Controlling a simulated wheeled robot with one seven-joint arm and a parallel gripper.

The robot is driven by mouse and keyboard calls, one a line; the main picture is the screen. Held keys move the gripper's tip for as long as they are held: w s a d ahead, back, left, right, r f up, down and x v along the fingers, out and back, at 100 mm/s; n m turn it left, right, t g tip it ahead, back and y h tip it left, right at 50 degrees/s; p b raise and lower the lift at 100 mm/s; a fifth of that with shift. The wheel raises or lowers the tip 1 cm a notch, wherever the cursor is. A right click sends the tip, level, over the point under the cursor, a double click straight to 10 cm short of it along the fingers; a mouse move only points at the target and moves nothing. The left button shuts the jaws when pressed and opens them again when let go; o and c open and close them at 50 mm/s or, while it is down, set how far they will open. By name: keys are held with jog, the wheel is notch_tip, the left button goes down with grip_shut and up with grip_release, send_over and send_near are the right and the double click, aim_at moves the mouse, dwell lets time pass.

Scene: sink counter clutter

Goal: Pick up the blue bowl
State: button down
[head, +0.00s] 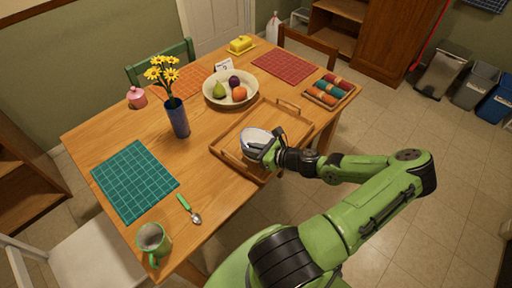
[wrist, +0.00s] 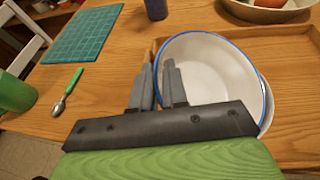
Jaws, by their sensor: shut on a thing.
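The bowl (head: 256,136) is white inside with a thin blue rim. In the head view it is at the wooden tray, partly hidden by my gripper (head: 266,151). The bowl fills the right half of the wrist view (wrist: 220,70). There my gripper (wrist: 159,75) is shut on the bowl's near left rim, with one finger outside the wall and the other inside. The bowl looks empty. I cannot tell whether its base touches the tray.
The wooden tray (head: 283,136) has raised handles. A fruit bowl (head: 218,101) stands behind it, and a blue vase (head: 178,118) with yellow flowers stands to the left. A green mug (head: 152,240), spoon (head: 190,209) and teal mat (head: 135,181) lie toward the front left.

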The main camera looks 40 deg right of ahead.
jog(key=shift+r, duration=0.2)
notch_tip(320, 180, up, 10)
jog(key=p, duration=0.3)
jog(key=shift+f, duration=0.1)
jog(key=w+a+n+g+y, duration=0.2)
jog(key=w+a+n+y, duration=0.1)
jog(key=a, duration=0.8)
jog(key=w+a+n+g+y, duration=0.3)
jog(key=a+n+y, duration=0.2)
jog(key=a, duration=0.7)
jog(key=shift+f+g, duration=0.3)
jog(key=shift+f, duration=0.05)
